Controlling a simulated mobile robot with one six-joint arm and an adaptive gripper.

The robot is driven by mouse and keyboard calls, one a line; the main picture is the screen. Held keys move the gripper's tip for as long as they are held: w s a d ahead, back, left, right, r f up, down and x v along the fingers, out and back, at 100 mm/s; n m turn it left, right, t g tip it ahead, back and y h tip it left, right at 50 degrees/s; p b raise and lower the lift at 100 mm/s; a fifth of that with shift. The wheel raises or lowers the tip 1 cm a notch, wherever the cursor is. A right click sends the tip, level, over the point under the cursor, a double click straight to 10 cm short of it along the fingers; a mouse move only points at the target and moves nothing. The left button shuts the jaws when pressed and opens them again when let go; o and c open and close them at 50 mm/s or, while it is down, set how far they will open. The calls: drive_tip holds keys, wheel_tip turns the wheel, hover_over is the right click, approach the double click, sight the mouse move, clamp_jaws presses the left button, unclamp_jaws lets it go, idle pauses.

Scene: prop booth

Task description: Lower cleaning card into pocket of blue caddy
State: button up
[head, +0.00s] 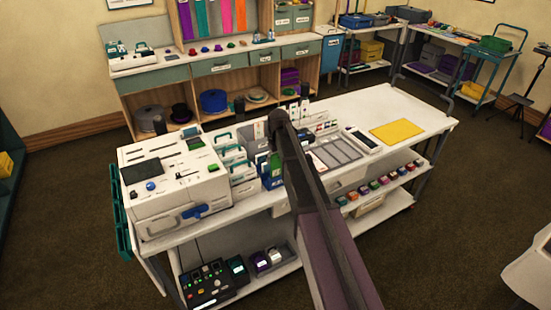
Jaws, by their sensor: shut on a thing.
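The blue caddy (269,183) stands on the white bench, just left of my arm, and holds upright cards or sleeves. My gripper (275,148) hangs below the dark end of my arm, right above the caddy. It is small, dark and partly hidden by the arm. It is shut on a thin card, taken as the cleaning card (276,162), which looks upright at the caddy's top. I cannot tell whether the card's lower edge is inside the pocket.
A white machine (175,183) and white racks with green-edged cards (233,160) stand left of the caddy. A grey compartment tray (336,152) and a yellow mat (397,131) lie to the right. The bench's far right end is clear.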

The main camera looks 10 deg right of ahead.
sight(276, 164)
drive_tip(key=shift+f+b, duration=2.05)
drive_tip(key=shift+f, duration=0.1)
drive_tip(key=o, duration=0.7)
drive_tip(key=shift+c, duration=0.2)
drive_tip(key=shift+r, duration=0.15)
